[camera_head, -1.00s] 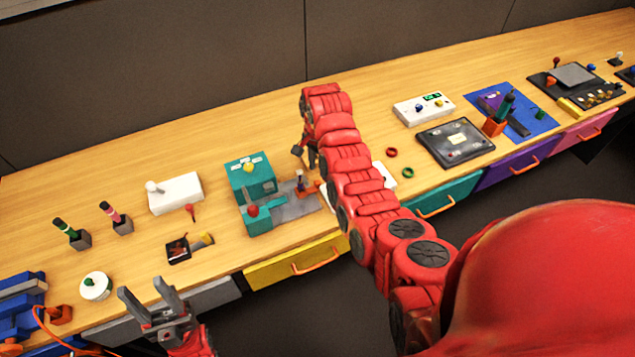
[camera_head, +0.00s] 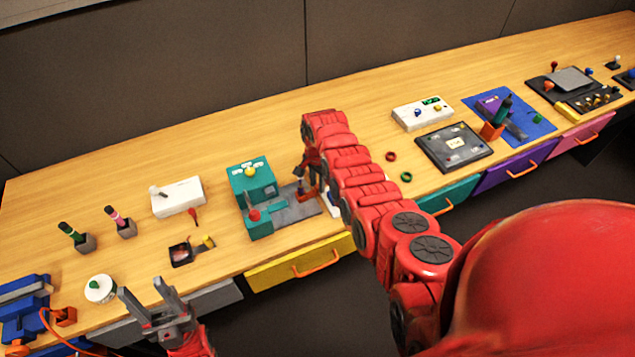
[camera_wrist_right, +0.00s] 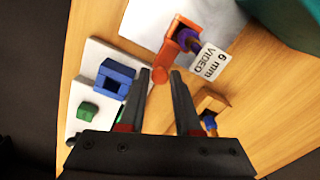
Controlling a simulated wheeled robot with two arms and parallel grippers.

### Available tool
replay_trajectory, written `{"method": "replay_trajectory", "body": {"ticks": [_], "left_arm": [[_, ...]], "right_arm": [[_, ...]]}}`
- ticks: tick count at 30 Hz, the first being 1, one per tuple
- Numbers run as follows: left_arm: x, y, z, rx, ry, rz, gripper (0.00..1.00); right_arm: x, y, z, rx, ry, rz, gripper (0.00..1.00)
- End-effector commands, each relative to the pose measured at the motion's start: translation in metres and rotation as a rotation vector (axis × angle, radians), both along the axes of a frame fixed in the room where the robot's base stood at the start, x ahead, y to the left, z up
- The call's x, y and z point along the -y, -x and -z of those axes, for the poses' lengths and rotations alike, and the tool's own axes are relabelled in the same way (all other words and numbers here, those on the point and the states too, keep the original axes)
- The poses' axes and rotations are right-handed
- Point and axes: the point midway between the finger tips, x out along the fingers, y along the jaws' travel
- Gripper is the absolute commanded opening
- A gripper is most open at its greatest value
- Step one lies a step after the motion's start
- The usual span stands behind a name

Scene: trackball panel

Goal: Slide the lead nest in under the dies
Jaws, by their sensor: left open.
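The teal press (camera_head: 262,200) stands on the bench, with a grey plate (camera_head: 298,209) reaching out from its right side. The orange lead nest (camera_head: 305,195) sits on that plate, apart from the press body. In the right wrist view the nest (camera_wrist_right: 170,46) holds a purple lead (camera_wrist_right: 188,40) with a "6 mm VIDEO" tag (camera_wrist_right: 208,62). My right gripper (camera_wrist_right: 161,72) is open, its fingertips either side of the nest's rounded orange end; contact cannot be told. My left gripper (camera_head: 158,292) is open and empty at the bench's front edge. The dies are not clearly visible.
A white block with blue (camera_wrist_right: 114,78) and green (camera_wrist_right: 87,111) parts lies beside my right gripper. An orange bracket (camera_wrist_right: 212,103) is on its other side. A white switch box (camera_head: 178,196) stands left of the press. The yellow drawer (camera_head: 300,262) is below.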

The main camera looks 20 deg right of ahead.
Motion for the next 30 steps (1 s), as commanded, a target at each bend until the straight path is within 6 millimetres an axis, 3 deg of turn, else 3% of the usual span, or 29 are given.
{"method": "replay_trajectory", "body": {"ticks": [1,5,30], "left_arm": [[0.0,0.0,0.0,0.0,0.0,0.0,0.5],[0.0,0.0,0.0,0.0,0.0,0.0,0.5],[0.0,0.0,-0.0001,0.0,0.0,0.0,0.5]], "right_arm": [[0.0,0.0,0.0,0.0,0.0,0.0,0.21],[0.0,-0.0001,0.0,0.0,0.0,0.0,0.0],[0.0001,-0.0004,-0.0004,0.001,0.0,0.0,0.0]]}}
